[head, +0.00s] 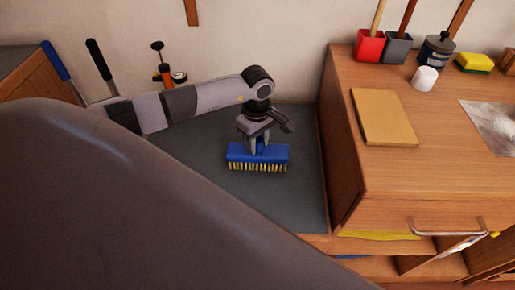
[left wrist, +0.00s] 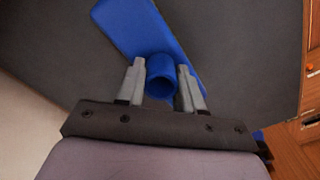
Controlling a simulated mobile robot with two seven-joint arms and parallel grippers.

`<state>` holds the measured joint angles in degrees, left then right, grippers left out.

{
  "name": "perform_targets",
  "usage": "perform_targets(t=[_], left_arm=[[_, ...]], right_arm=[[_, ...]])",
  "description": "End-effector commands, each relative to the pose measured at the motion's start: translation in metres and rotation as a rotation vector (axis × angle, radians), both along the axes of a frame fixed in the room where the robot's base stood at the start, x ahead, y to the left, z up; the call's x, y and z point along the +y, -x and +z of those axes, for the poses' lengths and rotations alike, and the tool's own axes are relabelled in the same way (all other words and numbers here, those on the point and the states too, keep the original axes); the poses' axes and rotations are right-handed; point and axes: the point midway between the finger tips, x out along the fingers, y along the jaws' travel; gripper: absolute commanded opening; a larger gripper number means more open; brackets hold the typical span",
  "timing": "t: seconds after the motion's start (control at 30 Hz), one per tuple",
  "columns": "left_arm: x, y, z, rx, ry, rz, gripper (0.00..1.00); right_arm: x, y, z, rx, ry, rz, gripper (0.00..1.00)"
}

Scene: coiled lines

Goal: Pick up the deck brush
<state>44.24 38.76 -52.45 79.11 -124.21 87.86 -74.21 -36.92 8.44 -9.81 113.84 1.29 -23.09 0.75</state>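The deck brush (head: 257,155) has a blue block with yellow bristles and sits on the dark grey surface (head: 300,195), bristles facing front. In the left wrist view, its blue block (left wrist: 130,25) runs diagonally, with a round, hollow blue socket (left wrist: 160,76) on it. My left gripper (head: 260,143) is over the middle of the brush, pointing down. In the left wrist view, its two grey fingers (left wrist: 162,82) are on either side of the socket, with a narrow gap showing, so it looks open. My right gripper is not in view.
A wooden cabinet (head: 345,135) rises right of the brush. On it are a tan board (head: 383,117), a red holder (head: 370,46), a white cup (head: 425,78) and a sponge (head: 473,63). A wall stands behind. The surface around the brush is clear.

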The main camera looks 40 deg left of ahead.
Motion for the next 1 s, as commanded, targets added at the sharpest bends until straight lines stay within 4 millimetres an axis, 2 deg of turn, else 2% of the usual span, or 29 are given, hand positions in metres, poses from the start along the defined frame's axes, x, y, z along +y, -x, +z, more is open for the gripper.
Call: perform_targets(t=[0.47,0.63,0.77,0.87,1.0], left_arm=[[0.0,-0.001,0.002,-0.002,0.0,0.0,0.0],[0.001,-0.001,0.012,-0.003,0.0,0.001,0.0],[0.001,-0.001,0.032,-0.005,-0.001,0.0,0.0],[0.001,-0.002,0.055,-0.008,-0.001,0.0,0.0],[0.001,-0.002,0.096,-0.009,-0.001,0.0,0.0]], right_arm=[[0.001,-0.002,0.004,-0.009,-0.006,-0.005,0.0],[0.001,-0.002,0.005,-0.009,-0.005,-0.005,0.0],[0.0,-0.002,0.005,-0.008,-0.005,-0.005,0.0],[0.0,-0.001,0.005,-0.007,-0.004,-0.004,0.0],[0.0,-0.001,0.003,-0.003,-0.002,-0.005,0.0]])
